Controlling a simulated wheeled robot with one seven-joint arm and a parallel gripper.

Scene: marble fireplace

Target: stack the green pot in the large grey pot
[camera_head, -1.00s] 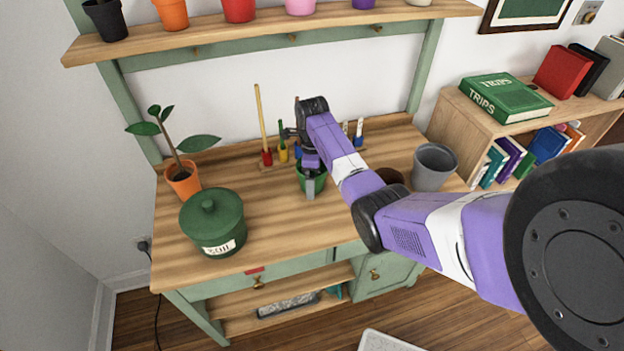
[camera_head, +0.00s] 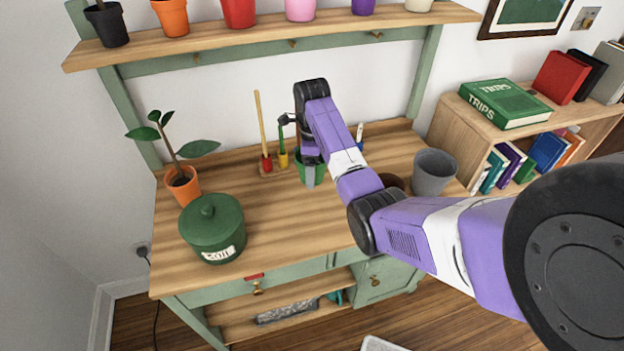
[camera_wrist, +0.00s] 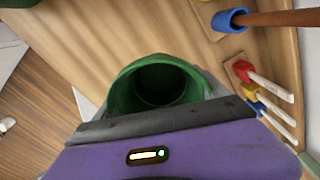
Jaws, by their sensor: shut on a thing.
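The small green pot (camera_head: 321,172) is held upright by my gripper (camera_head: 311,174) near the back middle of the bench. The gripper is shut on it, with one grey finger showing in front of the pot. In the wrist view the open mouth of the green pot (camera_wrist: 158,86) faces the camera and looks empty. The large grey pot (camera_head: 435,172) stands upright at the right end of the bench, to the right of my gripper and apart from it. My arm hides part of the bench between them.
A rack with hand tools (camera_head: 283,160) stands behind the green pot. A lidded green soil jar (camera_head: 212,225) and a potted plant (camera_head: 184,184) stand at left. The shelf (camera_head: 270,38) above holds several pots.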

